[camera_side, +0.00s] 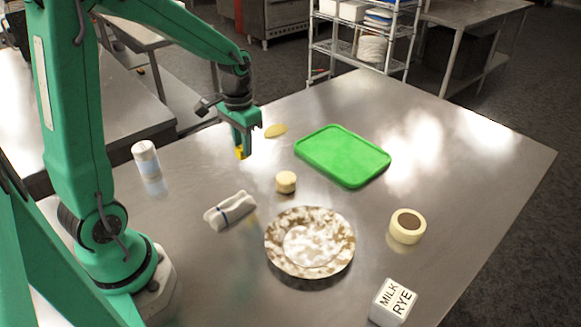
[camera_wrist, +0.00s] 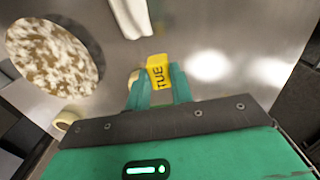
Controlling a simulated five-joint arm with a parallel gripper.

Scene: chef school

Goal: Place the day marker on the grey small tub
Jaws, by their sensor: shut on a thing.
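The day marker (camera_wrist: 158,72) is a small yellow tag with TUE in dark letters. My gripper (camera_wrist: 159,88) is shut on it and holds it between both fingertips. In the side view the yellow marker (camera_side: 240,153) shows just under my gripper (camera_side: 241,143), above the steel table at the back left. I cannot pick out a thing that is clearly a grey small tub. A short cream round thing (camera_side: 286,182) stands in the middle of the table, right of and nearer than my gripper. It shows partly behind a finger in the wrist view (camera_wrist: 132,78).
A green tray (camera_side: 343,156) lies right of my gripper, with a yellow oval thing (camera_side: 276,130) behind. A rolled cloth (camera_side: 230,210), mottled plate (camera_side: 310,256), tape roll (camera_side: 407,226) and white block (camera_side: 393,302) lie nearer. A white cylinder (camera_side: 146,158) stands left. The right side is clear.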

